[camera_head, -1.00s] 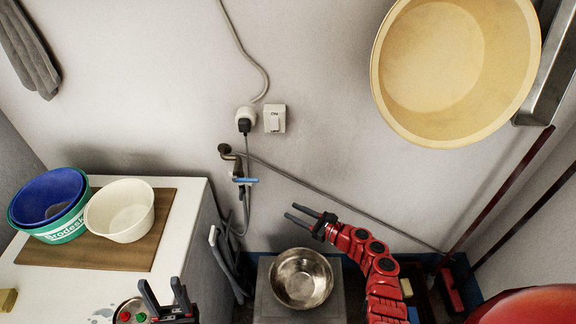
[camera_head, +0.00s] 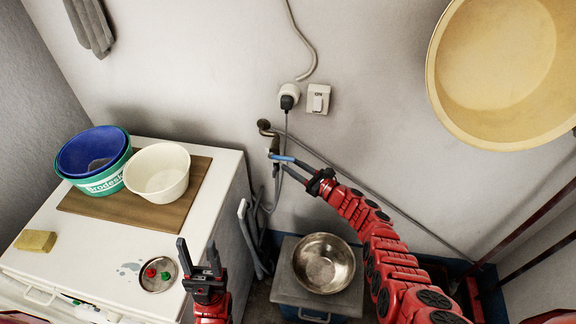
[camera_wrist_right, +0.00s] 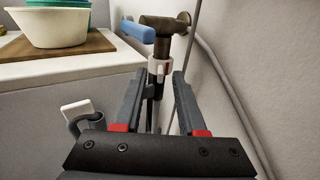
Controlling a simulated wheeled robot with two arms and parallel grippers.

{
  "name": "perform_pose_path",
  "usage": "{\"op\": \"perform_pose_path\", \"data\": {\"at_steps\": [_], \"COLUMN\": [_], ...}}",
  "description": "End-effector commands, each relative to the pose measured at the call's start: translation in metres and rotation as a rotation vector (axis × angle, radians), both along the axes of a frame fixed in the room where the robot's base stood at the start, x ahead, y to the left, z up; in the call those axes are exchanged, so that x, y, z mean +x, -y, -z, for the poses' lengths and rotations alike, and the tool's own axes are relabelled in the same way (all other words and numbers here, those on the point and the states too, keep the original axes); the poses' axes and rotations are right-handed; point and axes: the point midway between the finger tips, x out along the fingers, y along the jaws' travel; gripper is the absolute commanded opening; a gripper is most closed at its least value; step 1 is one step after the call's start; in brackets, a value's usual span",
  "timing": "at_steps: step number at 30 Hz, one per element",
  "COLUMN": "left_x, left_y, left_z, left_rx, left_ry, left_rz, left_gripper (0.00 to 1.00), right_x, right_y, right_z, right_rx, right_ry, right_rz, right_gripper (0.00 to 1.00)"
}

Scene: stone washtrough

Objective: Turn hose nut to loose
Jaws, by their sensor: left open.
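The brass tap (camera_head: 274,146) with a blue lever (camera_head: 281,157) sticks out from the wall. In the right wrist view the tap (camera_wrist_right: 163,35) has its blue lever (camera_wrist_right: 137,32) at the left. The hose nut (camera_wrist_right: 159,68), a white ring with a red mark, sits under the tap's spout. My right gripper (camera_head: 287,164) reaches to the tap. In its wrist view the jaws (camera_wrist_right: 159,78) are open, with the nut just beyond and between the fingertips; I cannot tell if they touch it. My left gripper (camera_head: 198,244) is open and empty in front of the white cabinet.
The white cabinet (camera_head: 100,245) bears a wooden board (camera_head: 110,203) with basins, a yellow sponge (camera_head: 36,241) and a small dish (camera_head: 158,275). A metal bowl (camera_head: 323,263) stands on a low grey stand below the tap. A grey hose (camera_head: 350,178) runs along the wall.

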Motion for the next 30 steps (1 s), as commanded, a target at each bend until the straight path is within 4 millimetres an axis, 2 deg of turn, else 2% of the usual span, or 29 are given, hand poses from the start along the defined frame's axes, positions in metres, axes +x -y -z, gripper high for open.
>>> {"op": "perform_pose_path", "data": {"at_steps": [1, 4, 17, 21, 24, 30], "left_x": [0.0, 0.0, 0.0, 0.0, 0.0, 0.0], "left_y": [0.0, 0.0, 0.0, 0.0, 0.0, 0.0], "left_z": [0.009, 0.013, 0.015, 0.015, 0.015, 0.015], "left_rx": [0.0, 0.0, 0.0, 0.0, 0.0, 0.0], "left_ry": [0.0, 0.0, 0.0, 0.0, 0.0, 0.0], "left_rz": [0.0, 0.0, 0.0, 0.0, 0.0, 0.0], "left_gripper": [0.5, 0.5, 0.5, 0.5, 0.5, 0.5], "right_x": [0.006, 0.012, 0.018, 0.018, 0.018, 0.018], "right_y": [-0.006, -0.013, -0.018, -0.018, -0.018, -0.018], "right_z": [0.003, 0.003, 0.0, 0.0, 0.0, 0.0], "right_rx": [0.0, 0.0, -0.001, -0.001, -0.001, -0.001], "right_ry": [0.003, -0.001, 0.001, 0.001, 0.001, 0.001], "right_rz": [-0.003, 0.0, 0.003, 0.003, 0.003, 0.003], "right_gripper": [0.4, 0.4, 0.4, 0.15, 0.0, 0.0]}}
